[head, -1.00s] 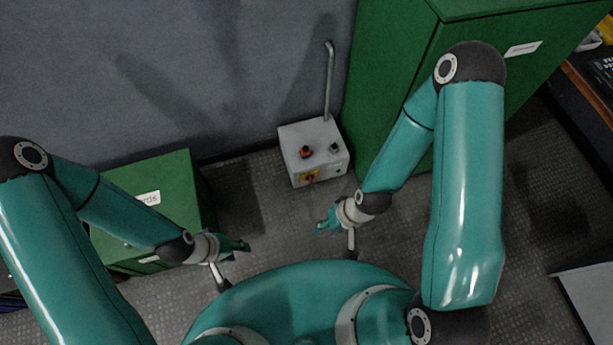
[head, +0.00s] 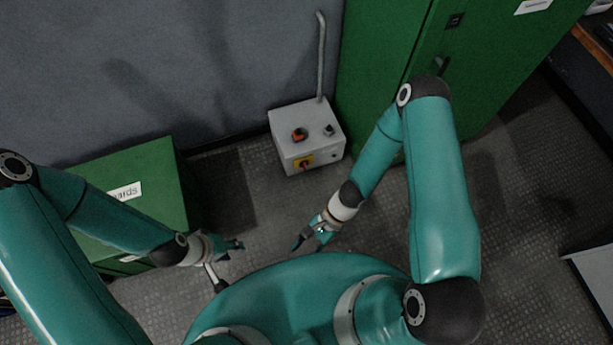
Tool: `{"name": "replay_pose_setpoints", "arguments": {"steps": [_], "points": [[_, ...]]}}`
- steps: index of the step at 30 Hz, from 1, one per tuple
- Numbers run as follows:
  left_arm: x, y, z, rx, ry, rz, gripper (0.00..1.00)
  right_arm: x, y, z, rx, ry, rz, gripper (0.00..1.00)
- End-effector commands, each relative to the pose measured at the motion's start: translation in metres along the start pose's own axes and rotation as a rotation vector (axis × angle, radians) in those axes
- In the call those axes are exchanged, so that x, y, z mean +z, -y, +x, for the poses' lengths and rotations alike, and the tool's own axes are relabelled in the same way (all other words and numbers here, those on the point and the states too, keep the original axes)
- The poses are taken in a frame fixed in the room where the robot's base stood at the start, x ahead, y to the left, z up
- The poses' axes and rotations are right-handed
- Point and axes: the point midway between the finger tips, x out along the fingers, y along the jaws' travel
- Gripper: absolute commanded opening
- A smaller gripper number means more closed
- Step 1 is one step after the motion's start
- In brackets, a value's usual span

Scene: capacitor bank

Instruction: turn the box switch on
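The switch box (head: 290,118) is a light grey box on the floor against the wall. Its top has an orange-red knob (head: 299,134) and a dark knob (head: 328,130). Its front has a red switch on a yellow plate (head: 303,163); the handle's exact angle is too small to tell. My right gripper (head: 305,243) is in front of the box and apart from it, pointing down-left; its fingers overlap in view, so their opening is unclear. My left gripper (head: 229,264) is open and empty, left of my right one and away from the box.
A grey conduit (head: 321,60) rises from the back of the box. A tall green cabinet (head: 375,60) stands close on the right, beside my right arm. A low green cabinet (head: 150,165) is on the left. Floor is clear in front of the box.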

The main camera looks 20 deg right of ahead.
Motion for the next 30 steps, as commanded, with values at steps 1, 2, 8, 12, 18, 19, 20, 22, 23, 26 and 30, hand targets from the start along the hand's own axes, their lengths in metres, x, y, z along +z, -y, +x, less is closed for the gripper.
{"name": "replay_pose_setpoints", "arguments": {"steps": [1,2,8,12,18,19,20,22,23,26,30], "points": [[0.0,0.011,0.03,0.0,0.0,0.0,0.4,-0.022,0.02,0.033,-0.082,0.082,0.126,0.39],[0.0,0.014,0.038,0.0,0.0,0.0,0.4,-0.029,0.034,0.043,-0.138,0.127,0.199,0.39],[-0.001,0.033,0.092,0.0,0.0,0.0,0.4,-0.119,0.14,0.078,-0.64,0.353,0.621,0.39],[-0.001,0.045,0.125,0.0,0.0,0.0,0.4,-0.218,0.183,0.07,-1.047,0.39,0.834,0.39],[-0.001,0.055,0.152,0.0,0.0,0.0,0.4,-0.325,0.181,0.047,-1.48,0.314,0.993,0.39],[-0.001,0.056,0.154,0.0,0.0,0.0,0.4,-0.335,0.179,0.045,-1.52,0.301,1.006,0.39],[-0.001,0.056,0.155,0.0,0.0,0.0,0.4,-0.343,0.176,0.042,-1.556,0.289,1.015,0.39],[-0.001,0.057,0.158,0.0,0.0,0.0,0.4,-0.355,0.172,0.037,-1.612,0.265,1.03,0.39],[-0.001,0.057,0.159,0.0,0.0,0.0,0.4,-0.359,0.171,0.036,-1.627,0.259,1.033,0.39],[-0.001,0.058,0.161,0.0,0.0,0.0,0.4,-0.366,0.174,0.034,-1.65,0.25,1.038,0.39],[-0.001,0.061,0.168,0.0,0.0,0.0,0.4,-0.374,0.189,0.034,-1.649,0.251,1.035,0.39]]}}
